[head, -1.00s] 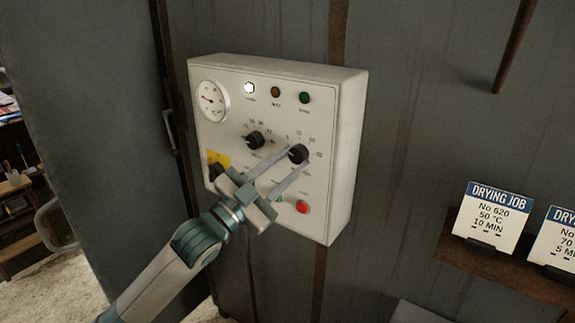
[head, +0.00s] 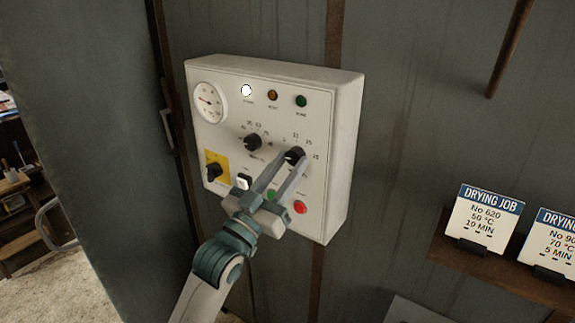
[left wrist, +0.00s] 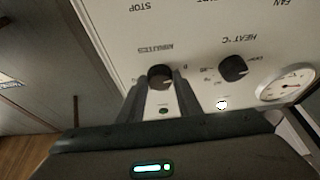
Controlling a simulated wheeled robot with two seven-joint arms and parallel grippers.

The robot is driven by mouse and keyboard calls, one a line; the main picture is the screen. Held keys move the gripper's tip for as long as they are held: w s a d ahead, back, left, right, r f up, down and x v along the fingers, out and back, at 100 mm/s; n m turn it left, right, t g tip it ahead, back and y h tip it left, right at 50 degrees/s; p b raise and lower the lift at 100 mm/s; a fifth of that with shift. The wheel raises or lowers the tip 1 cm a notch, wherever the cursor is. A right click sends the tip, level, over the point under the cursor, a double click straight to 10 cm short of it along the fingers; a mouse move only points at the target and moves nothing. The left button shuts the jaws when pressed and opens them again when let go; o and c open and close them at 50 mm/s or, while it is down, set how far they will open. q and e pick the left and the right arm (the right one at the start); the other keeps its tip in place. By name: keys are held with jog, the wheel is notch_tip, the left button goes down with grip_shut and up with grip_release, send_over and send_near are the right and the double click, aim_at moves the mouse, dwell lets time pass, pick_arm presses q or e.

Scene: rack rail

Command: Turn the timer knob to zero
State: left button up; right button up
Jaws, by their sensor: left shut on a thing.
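The timer knob, a black dial (head: 295,155), sits on the right of the white control panel (head: 348,130). In the left wrist view, the same knob (left wrist: 160,75) sits by upside-down lettering that reads MINUTES. My left gripper (head: 291,162) reaches up from below, its two fingers shut on the timer knob. In the left wrist view the fingers (left wrist: 160,84) lie on either side of the knob. The fingers hide part of the dial marks, and I cannot read the pointer. My right gripper is not in view.
The heat knob (head: 253,142) is left of the timer knob. A switch on a yellow plate (head: 213,171), a red button (head: 300,207) and a round gauge (head: 208,101) are also on the panel. Cards (head: 484,218) stand on a shelf at right.

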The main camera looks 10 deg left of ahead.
pick_arm(q)
jog(key=o, duration=1)
jog(key=shift+o, duration=0.2)
jog(key=shift+s+a+f+b, duration=0.2)
jog(key=shift+s+f+b, duration=0.25)
jog(key=shift+s, duration=0.15)
jog(key=b+v, duration=0.2)
jog(key=v, duration=1.4)
jog(key=shift+b, duration=0.4)
jog(key=shift+r, duration=0.1)
